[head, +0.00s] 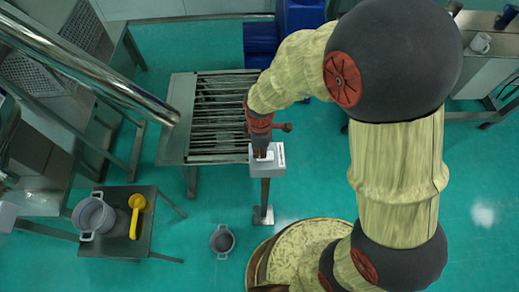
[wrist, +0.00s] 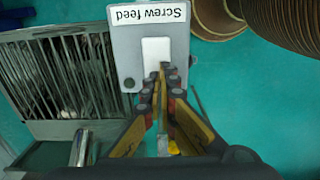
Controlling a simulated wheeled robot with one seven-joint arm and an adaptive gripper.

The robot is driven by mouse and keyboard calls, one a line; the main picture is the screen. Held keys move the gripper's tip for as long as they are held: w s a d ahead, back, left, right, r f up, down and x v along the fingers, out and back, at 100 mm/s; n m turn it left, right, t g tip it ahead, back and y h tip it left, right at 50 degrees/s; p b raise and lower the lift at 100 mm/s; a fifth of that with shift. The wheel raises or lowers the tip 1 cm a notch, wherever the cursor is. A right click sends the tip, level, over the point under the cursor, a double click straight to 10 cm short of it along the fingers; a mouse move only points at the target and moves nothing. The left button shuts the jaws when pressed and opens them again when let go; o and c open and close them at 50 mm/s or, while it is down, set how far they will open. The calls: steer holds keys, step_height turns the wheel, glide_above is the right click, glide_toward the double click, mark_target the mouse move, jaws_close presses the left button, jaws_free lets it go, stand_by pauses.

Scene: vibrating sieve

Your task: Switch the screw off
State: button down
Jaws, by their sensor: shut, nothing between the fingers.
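A grey box on a post (head: 275,166) stands beside the grated table. In the wrist view the box (wrist: 128,47) bears a label reading "Screw feed", upside down, and a white switch plate (wrist: 155,50). My gripper (wrist: 163,76) is shut and empty, with its fingertips at the lower edge of the white plate. Whether they touch it I cannot tell. In the head view my gripper (head: 261,152) points down over the box and hides part of its top. The switch's position cannot be made out.
A grated metal table (head: 178,115) stands just left of the box. A small table holds a grey pot (head: 93,215) and a yellow scoop (head: 136,213). Another pot (head: 222,240) is on the floor. A large round sieve (head: 305,245) is at the bottom. Green floor is open between them.

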steer(key=shift+s+a+f, duration=0.15)
steer(key=shift+f, duration=0.35)
steer(key=shift+d+r, duration=0.25)
steer(key=shift+d, duration=0.55)
steer(key=shift+a+r, duration=0.1)
steer(key=shift+r+p, duration=0.55)
steer(key=shift+p, duration=0.1)
step_height(320, 180, up, 13)
steer(key=p, duration=0.2)
steer(key=shift+p, duration=0.4)
